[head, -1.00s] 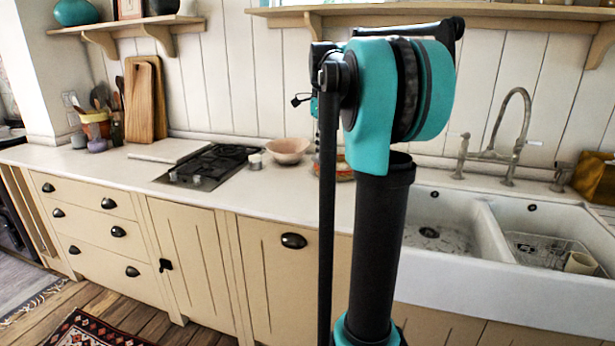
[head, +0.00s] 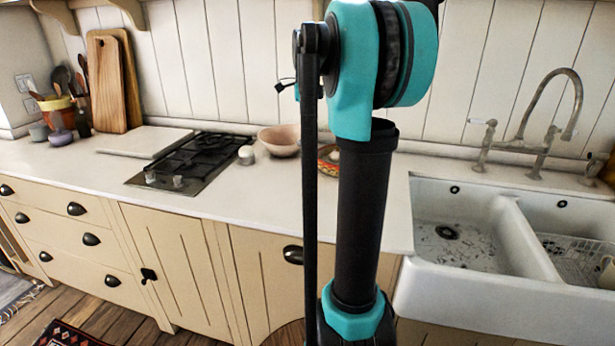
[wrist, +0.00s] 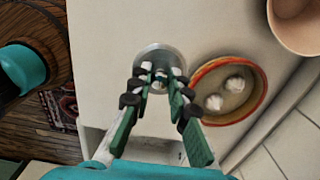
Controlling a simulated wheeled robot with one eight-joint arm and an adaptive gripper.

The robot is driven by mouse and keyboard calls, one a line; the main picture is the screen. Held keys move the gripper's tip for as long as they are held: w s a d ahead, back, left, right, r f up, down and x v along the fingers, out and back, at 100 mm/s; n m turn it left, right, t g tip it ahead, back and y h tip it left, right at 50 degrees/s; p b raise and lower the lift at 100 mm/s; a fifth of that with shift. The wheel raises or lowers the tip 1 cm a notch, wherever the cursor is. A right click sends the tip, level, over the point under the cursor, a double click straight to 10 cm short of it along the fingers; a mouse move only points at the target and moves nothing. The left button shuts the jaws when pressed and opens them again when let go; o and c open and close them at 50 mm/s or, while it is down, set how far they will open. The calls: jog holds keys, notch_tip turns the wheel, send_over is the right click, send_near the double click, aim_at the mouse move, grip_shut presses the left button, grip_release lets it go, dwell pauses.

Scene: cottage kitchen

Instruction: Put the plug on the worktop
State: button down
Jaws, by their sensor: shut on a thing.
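The plug (wrist: 161,57) is a round silver metal disc in the wrist view. My gripper (wrist: 159,78) is shut on it, with the fingertips at its middle. The plug appears over the pale worktop (wrist: 105,50); I cannot tell whether it touches it or hangs above. In the head view the worktop (head: 235,195) runs from the left wall to the sink. My arm stands in front of it there, and I cannot make out the gripper or the plug in that view.
A dish with two white bulbs (wrist: 249,108) stands right of the gripper. A pink bowl (wrist: 290,12) is beyond it. In the head view, a black hob (head: 188,160) lies left of my arm and a white double sink (head: 470,275) right of it. Bare worktop lies left of the plug.

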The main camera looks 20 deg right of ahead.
aim_at(307, 188)
notch_tip(307, 188, down, 16)
jog(key=shift+f, duration=0.1)
dwell(0.4)
jog(key=c, duration=1.4)
grip_release()
jog(key=shift+c, duration=0.2)
notch_tip(307, 188, up, 12)
jog(key=shift+r, duration=0.1)
